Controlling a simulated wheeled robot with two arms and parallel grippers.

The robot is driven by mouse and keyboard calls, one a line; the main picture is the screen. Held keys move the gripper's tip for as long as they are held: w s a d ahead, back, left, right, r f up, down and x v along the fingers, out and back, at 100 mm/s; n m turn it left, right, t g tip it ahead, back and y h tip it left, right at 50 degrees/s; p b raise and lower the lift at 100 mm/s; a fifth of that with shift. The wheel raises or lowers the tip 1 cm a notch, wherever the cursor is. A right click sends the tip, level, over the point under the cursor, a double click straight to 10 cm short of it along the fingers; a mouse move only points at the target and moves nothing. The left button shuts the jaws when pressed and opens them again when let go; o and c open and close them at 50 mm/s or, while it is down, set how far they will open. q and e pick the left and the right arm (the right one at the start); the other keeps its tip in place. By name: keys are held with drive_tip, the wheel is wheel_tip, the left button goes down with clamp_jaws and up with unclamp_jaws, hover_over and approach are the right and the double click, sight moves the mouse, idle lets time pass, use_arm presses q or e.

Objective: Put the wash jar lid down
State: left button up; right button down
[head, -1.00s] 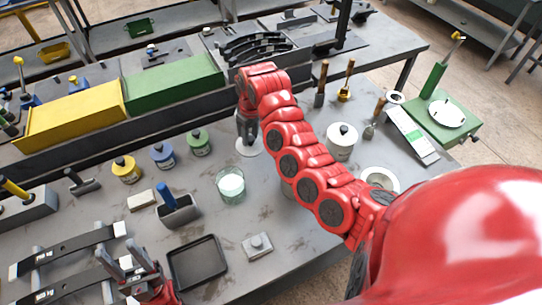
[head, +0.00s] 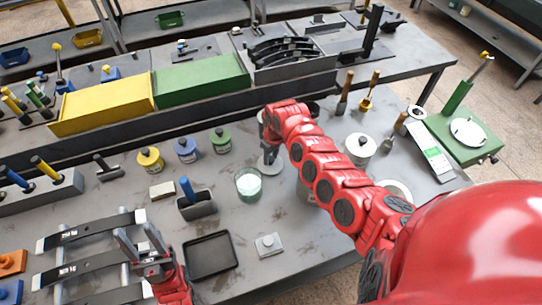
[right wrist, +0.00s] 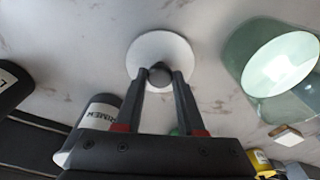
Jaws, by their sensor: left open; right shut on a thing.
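The wash jar lid is a pale round disc (right wrist: 160,50) with a dark knob. My right gripper (right wrist: 160,76) is shut on the knob in the right wrist view. In the head view the lid (head: 275,172) is under my right gripper (head: 271,153), right of the open glass jar (head: 248,186) with pale contents. The glass jar also shows at the right of the wrist view (right wrist: 262,84). I cannot tell whether the lid touches the table. My left gripper (head: 140,242) is open and empty, over the dark bars at front left.
Yellow (head: 150,160), blue (head: 187,149) and green (head: 220,141) jars stand left of the lid. A lidded white jar (head: 360,150) stands right of my right arm. A black tray (head: 210,256) and a small grey block (head: 268,245) lie nearer. My arm hides some table.

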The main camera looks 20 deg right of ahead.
sight(273, 161)
drive_tip(key=shift+f, duration=0.1)
drive_tip(key=c, duration=0.5)
unclamp_jaws()
drive_tip(key=shift+r, duration=0.45)
drive_tip(key=r+b, duration=0.1)
drive_tip(key=r, duration=0.2)
drive_tip(key=s+r+b, duration=0.1)
drive_tip(key=r, duration=0.3)
drive_tip(key=r+b, duration=0.1)
drive_tip(key=r, duration=0.3)
drive_tip(key=shift+s+d+r, duration=0.1)
drive_tip(key=shift+s+d, duration=0.1)
drive_tip(key=shift+d, duration=0.1)
